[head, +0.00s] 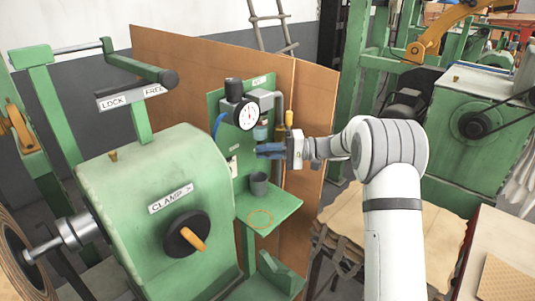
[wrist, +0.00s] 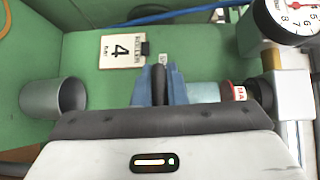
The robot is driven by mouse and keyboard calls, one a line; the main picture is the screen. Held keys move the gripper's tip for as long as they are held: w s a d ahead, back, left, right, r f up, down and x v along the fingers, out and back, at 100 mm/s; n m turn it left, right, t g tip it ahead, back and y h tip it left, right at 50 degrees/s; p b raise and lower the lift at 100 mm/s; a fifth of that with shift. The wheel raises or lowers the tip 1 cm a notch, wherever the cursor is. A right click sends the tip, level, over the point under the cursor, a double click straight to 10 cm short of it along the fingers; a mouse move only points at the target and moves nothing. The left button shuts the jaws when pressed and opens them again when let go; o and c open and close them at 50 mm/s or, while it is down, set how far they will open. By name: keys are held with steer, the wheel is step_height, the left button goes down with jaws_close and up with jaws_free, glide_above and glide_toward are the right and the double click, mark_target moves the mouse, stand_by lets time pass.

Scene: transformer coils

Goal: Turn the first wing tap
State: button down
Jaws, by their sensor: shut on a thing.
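My gripper (head: 268,151) reaches left to the green panel, just below a pale blue bowl (head: 260,133) that hangs under the gauge. In the wrist view my blue fingers (wrist: 162,85) are shut on a dark upright piece (wrist: 158,84), which appears to be the wing tap. The fingers and the gripper body hide most of it, so its angle is hard to tell. The pale blue bowl (wrist: 204,92) is close beside the fingers on the right, with a red and white band (wrist: 232,92) beyond it.
A round gauge (head: 246,115) is above my gripper. A grey cup (head: 259,184) stands on the green shelf (head: 283,203) below it. A tag marked 4 (wrist: 122,47) is on the panel. The green clamp machine (head: 140,210) stands at left, and a brown board (head: 200,60) behind.

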steer(key=n+h+b, duration=0.1)
steer(key=b, duration=0.1)
steer(key=f+n+h+b, duration=0.1)
steer(key=b, duration=0.2)
steer(key=shift+t+b, duration=0.35)
steer(key=shift+t, duration=0.05)
steer(key=n+t+h+b, duration=0.1)
steer(key=n+h+b, duration=0.1)
steer(key=b, duration=0.3)
steer(key=shift+w+f+n+t+h+b, duration=0.15)
steer(key=shift+n+t+h+b, duration=0.2)
steer(key=shift+h, duration=0.25)
steer(key=n+t+h+b, duration=0.1)
steer(key=b, duration=0.2)
steer(key=n+t+h+b, duration=0.1)
steer(key=t+h+b, duration=0.1)
steer(key=b, duration=0.1)
steer(key=shift+w+d+f+n+h, duration=0.1)
steer(key=shift+w+d+n+h, duration=0.1)
steer(key=shift+n+h, duration=0.15)
steer(key=shift+w+d+n+t+h+b, duration=0.1)
steer(key=shift+n+t+h+b, duration=0.55)
steer(key=shift+t+b, duration=0.55)
steer(key=shift+r, duration=0.2)
steer(key=c, duration=1.5)
jaws_free()
steer(key=shift+o, duration=0.2)
